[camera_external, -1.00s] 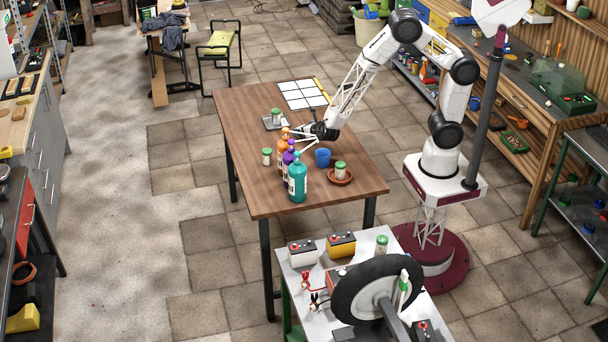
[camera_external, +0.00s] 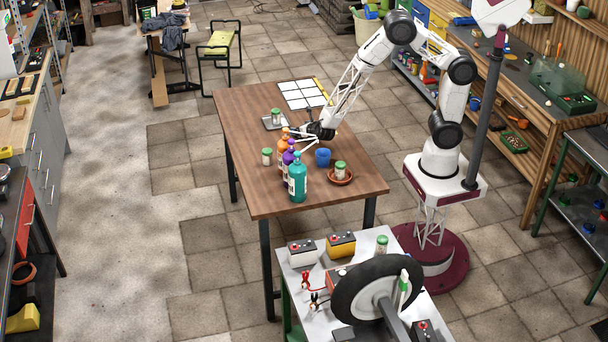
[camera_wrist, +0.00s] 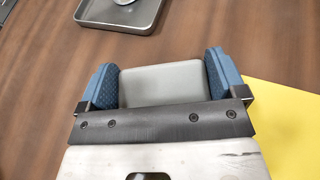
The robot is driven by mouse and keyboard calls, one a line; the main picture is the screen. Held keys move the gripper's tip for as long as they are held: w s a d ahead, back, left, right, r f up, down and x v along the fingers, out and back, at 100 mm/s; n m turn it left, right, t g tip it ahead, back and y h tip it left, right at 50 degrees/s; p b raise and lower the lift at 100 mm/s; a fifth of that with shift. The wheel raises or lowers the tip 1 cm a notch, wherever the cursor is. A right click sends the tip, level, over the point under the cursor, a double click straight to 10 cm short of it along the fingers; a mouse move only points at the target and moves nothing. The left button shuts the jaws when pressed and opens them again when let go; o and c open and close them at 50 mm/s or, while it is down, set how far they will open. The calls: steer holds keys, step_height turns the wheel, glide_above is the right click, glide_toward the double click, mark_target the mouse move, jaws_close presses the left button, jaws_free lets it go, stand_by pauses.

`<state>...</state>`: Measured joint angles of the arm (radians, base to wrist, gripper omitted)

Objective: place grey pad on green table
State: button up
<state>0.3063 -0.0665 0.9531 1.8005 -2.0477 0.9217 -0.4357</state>
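The grey pad (camera_wrist: 156,86) is a rounded grey block in the wrist view, between the two blue fingers of my gripper (camera_wrist: 162,84). The fingers appear to touch it on both sides, with no clear gap. How high it is above the brown wooden table cannot be told. In the external view my gripper (camera_external: 308,137) is low over the wooden table (camera_external: 245,163), behind the bottles, and the pad is hidden. A table with a grey top (camera_external: 297,275) and green legs stands in front of the wooden table.
Orange, purple and teal bottles (camera_external: 297,178) stand beside my gripper. A blue cup (camera_external: 322,158), a jar on a reddish saucer (camera_external: 340,177) and a small tray (camera_external: 273,124) are near. Batteries (camera_external: 341,244) and a wheel (camera_external: 350,292) crowd the green-legged table.

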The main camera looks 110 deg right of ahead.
steer(key=c, duration=0.4)
steer(key=shift+c, duration=0.2)
steer(key=shift+r, duration=0.15)
steer(key=shift+r, duration=0.45)
steer(key=shift+s+a+r, duration=0.1)
steer(key=shift+s+r, duration=0.05)
steer(key=shift+r, duration=0.45)
steer(key=shift+s+a+r, duration=0.1)
steer(key=shift+s+r, duration=0.05)
steer(key=shift+r, duration=0.45)
steer(key=s+a, duration=0.2)
steer(key=s, duration=0.2)
steer(key=s+a+r, duration=0.1)
steer(key=s+a, duration=0.1)
steer(key=s, duration=0.3)
steer(key=s+a, duration=0.3)
steer(key=s, duration=0.1)
steer(key=shift+s+r, duration=0.2)
steer(key=shift+s, duration=0.1)
